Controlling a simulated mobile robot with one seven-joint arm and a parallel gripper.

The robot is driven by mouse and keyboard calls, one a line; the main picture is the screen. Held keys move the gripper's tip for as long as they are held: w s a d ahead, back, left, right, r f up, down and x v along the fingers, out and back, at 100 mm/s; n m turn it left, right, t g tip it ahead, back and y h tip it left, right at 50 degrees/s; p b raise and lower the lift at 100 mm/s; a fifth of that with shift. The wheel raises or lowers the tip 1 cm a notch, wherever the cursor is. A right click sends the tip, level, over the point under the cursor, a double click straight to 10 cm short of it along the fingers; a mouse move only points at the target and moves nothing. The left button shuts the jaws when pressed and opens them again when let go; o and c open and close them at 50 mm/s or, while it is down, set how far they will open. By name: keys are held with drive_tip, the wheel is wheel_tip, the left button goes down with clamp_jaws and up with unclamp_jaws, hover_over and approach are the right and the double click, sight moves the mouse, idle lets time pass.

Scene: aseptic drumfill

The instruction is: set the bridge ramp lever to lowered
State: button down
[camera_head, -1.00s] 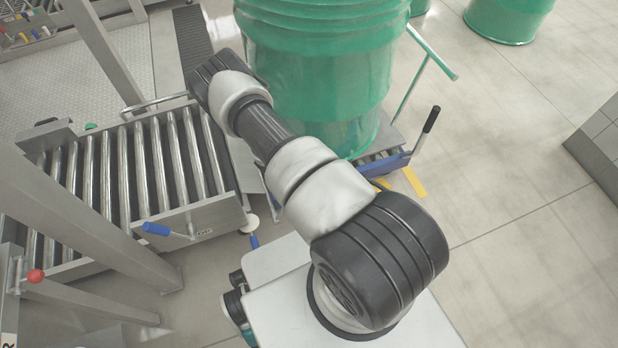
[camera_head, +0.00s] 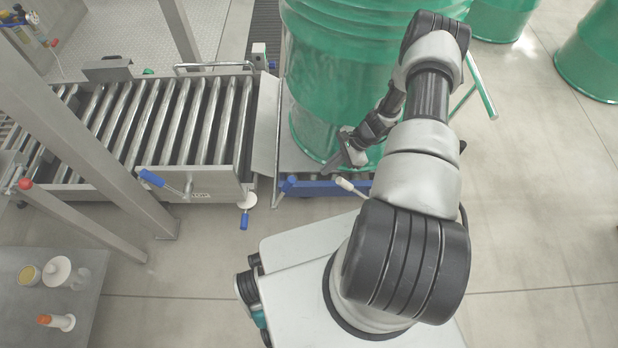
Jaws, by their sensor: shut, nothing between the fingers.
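The bridge ramp appears to be the grey plate (camera_head: 263,135) between the roller conveyor and the blue cart. Several levers are near it: a blue-handled lever (camera_head: 152,178) on the conveyor's front side, a blue handle hanging down (camera_head: 244,221) below a white disc, a blue handle (camera_head: 287,185) at the cart's left corner, and a cream-tipped lever (camera_head: 345,184) on the cart's front. I cannot tell which is the ramp lever. My gripper (camera_head: 336,163) is shut and empty, in front of the green drum and above the cream-tipped lever; contact with anything is unclear.
A large green drum (camera_head: 325,75) stands on the blue cart (camera_head: 322,188). The roller conveyor (camera_head: 175,115) lies left, with a slanting steel post (camera_head: 85,140) before it. A side table (camera_head: 70,262) holds small containers. Other drums (camera_head: 592,55) stand at the back right, with open floor before them.

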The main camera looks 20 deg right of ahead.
drive_tip(key=w+a+f+b, duration=0.2)
drive_tip(key=a+f, duration=0.4)
drive_tip(key=a, duration=0.2)
drive_tip(key=shift+w+a+f+m+t+b, duration=0.2)
drive_tip(key=shift+m+t+b, duration=0.1)
drive_tip(key=shift+b, duration=0.1)
drive_tip(key=shift+a+r, duration=0.1)
